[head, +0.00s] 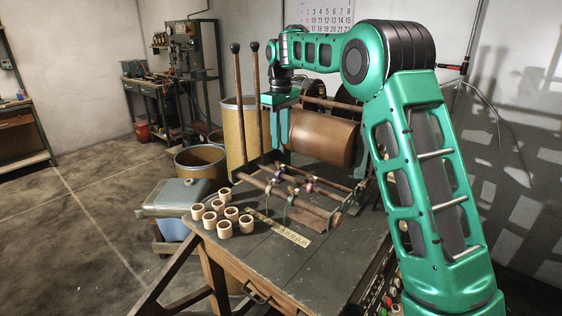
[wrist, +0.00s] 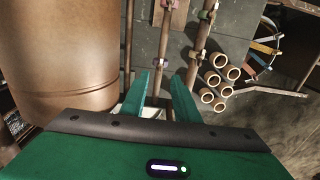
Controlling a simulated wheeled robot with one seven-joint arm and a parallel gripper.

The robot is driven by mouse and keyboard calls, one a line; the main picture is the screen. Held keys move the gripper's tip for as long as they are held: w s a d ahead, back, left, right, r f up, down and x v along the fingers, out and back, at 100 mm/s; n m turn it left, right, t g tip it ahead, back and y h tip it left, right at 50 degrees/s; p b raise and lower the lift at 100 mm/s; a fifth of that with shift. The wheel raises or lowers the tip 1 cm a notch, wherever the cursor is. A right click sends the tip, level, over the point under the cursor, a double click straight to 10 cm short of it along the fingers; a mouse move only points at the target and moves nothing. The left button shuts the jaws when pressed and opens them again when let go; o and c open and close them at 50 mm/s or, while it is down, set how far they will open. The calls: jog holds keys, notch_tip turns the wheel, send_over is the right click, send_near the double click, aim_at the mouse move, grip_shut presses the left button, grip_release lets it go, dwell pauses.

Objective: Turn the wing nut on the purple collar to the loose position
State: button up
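Several small coloured collars sit on two parallel brown rods (head: 310,206) above the workbench. A purple-looking collar (head: 309,186) shows among them in the head view, but it is too small to make out its wing nut or position. Pinkish collars show near the top edge. My gripper (wrist: 162,77) is open and empty, pointing down over the rods. In the head view, my gripper (head: 282,142) hangs above the rods, apart from them.
A large brown roller (head: 325,138) lies close beside my gripper. Two upright levers (head: 257,100) with black knobs stand at its left. Several cardboard rings (head: 224,228) and a pale ruler (head: 285,230) lie on the workbench (head: 292,268). The bench's front is mostly clear.

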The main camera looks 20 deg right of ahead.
aim_at(281, 166)
notch_tip(281, 166, down, 8)
jog(key=shift+f, duration=0.1)
jog(key=shift+c, duration=0.7)
grip_shut()
jog(key=shift+d, duration=0.1)
